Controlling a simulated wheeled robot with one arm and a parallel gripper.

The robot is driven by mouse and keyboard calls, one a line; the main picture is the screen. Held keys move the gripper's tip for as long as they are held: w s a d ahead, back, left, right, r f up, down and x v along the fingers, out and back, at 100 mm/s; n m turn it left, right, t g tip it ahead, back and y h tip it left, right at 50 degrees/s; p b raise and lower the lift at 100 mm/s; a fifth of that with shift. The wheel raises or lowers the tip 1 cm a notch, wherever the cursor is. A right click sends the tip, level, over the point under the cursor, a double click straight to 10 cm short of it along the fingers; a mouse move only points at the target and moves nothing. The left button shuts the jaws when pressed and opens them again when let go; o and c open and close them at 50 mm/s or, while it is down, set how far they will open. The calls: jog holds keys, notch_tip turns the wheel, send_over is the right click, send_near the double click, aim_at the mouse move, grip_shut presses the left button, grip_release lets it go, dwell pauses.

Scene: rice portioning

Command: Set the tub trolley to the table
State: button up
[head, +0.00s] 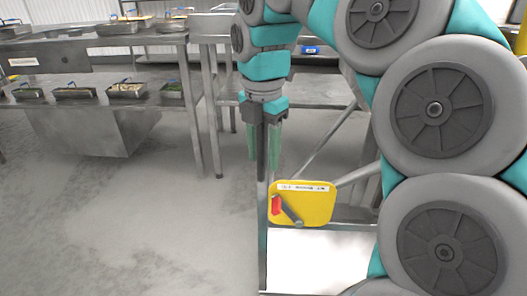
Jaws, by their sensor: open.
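My gripper (263,163) hangs fingers down in the middle of the head view, open, just above and left of a yellow plate. The yellow plate (318,207) has a label strip along its top and a red and dark lever (289,210) on its face. It is fixed by a slim steel frame (263,235) that looks like part of the trolley, with a white surface (315,262) low behind it. I cannot see a tub clearly. A steel table (120,40) with a lower shelf stands at the left, apart from the frame.
Several small food trays (127,89) sit on the table's lower shelf. Another steel bench (315,88) stands behind my gripper, with a small blue item (311,50) on it. The grey floor (130,220) at the lower left is clear. My arm hides much of the right side.

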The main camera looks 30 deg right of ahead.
notch_tip(320, 180, up, 6)
jog(key=shift+r+p, duration=0.2)
jog(key=shift+p, duration=0.15)
jog(key=shift+r+p, duration=0.45)
jog(key=shift+r, duration=0.15)
dwell(0.5)
